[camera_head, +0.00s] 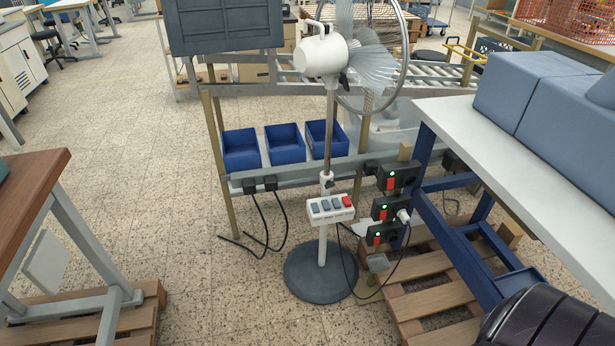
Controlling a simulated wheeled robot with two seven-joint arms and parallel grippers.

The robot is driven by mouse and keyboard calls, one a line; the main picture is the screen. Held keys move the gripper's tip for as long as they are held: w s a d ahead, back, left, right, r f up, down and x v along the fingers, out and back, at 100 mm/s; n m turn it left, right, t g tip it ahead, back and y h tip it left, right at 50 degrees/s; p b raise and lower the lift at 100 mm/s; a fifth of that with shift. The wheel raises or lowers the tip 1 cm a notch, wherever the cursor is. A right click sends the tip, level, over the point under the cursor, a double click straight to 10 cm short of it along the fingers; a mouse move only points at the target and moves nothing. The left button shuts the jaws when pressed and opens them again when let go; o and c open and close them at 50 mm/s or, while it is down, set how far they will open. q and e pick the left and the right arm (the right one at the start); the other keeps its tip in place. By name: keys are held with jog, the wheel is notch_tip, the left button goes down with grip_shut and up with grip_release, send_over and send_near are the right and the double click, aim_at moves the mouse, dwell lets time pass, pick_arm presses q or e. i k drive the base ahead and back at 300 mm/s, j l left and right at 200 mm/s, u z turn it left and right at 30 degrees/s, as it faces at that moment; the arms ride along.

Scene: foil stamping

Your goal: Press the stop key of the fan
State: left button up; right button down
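A white pedestal fan (322,55) stands ahead of me, its wire cage facing right and away. Its pole rises from a round dark base (320,272) on the floor. A white control box (331,214) is fixed to the pole at mid-height. On its top is a row of keys: three grey-blue keys (325,205) and one red key (347,201) at the right end. Any lettering on the keys is too small to read. Nothing touches the box or its keys. Neither of my grippers is in view.
Black switch boxes (384,208) with green lights are right of the fan pole. A white-topped table (455,118) with blue legs stands at right; a wooden table (30,190) at left. Blue bins (242,150) hang behind. Floor left of the fan is clear.

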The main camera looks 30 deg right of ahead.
aim_at(347, 202)
jog(key=i+l+z, duration=0.1)
jog(key=i+l, duration=0.35)
jog(key=l, duration=0.15)
jog(key=i+l+z, duration=0.1)
jog(key=i+l, duration=0.35)
jog(key=l, duration=0.1)
